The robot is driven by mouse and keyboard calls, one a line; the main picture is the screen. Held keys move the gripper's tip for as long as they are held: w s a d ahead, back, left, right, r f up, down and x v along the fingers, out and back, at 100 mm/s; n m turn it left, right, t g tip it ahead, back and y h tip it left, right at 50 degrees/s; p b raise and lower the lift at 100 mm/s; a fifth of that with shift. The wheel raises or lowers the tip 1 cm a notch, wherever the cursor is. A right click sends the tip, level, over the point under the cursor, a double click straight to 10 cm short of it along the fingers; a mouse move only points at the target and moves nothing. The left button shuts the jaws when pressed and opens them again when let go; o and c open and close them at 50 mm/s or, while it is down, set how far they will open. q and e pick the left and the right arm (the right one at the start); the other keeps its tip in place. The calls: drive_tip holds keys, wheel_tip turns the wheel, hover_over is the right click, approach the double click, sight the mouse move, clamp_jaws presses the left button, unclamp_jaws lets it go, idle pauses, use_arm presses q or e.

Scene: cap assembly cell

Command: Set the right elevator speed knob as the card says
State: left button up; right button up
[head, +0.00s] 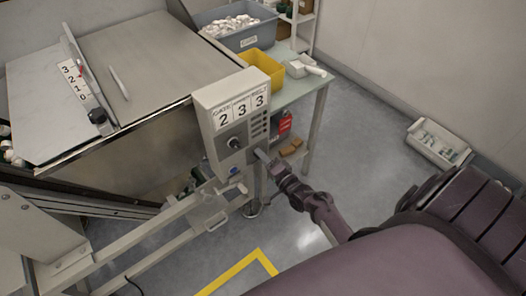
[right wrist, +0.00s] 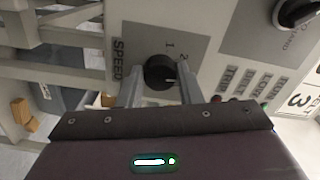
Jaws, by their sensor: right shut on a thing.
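A grey control box (head: 232,95) stands at the end of the machine. Cards on its top read 2, 3 and 3; their small headings are hard to read, and a 3 card (right wrist: 301,99) shows at the right of the right wrist view. The black speed knob (right wrist: 159,72) sits on a grey plate marked SPEED, with 1 and 2 visible. A pale mark shows on the knob's lower right; the other numbers are hidden. My right gripper (right wrist: 160,90) is shut on this knob, a finger on each side. In the head view the right gripper (head: 262,156) covers the knob. My left gripper is out of view.
Another dark knob (head: 234,142) is on the box's left part. A yellow bin (head: 262,67) and a grey bin (head: 228,38) stand behind the box. A white tray (head: 437,146) is on the floor at right. Open floor lies in front of the box.

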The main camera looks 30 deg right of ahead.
drive_tip(key=shift+m, duration=0.4)
drive_tip(key=o, duration=1)
drive_tip(key=shift+s, duration=0.1)
drive_tip(key=s, duration=0.7)
drive_tip(key=shift+s+d, duration=0.3)
drive_tip(key=shift+s, duration=0.05)
drive_tip(key=shift+f, duration=0.1)
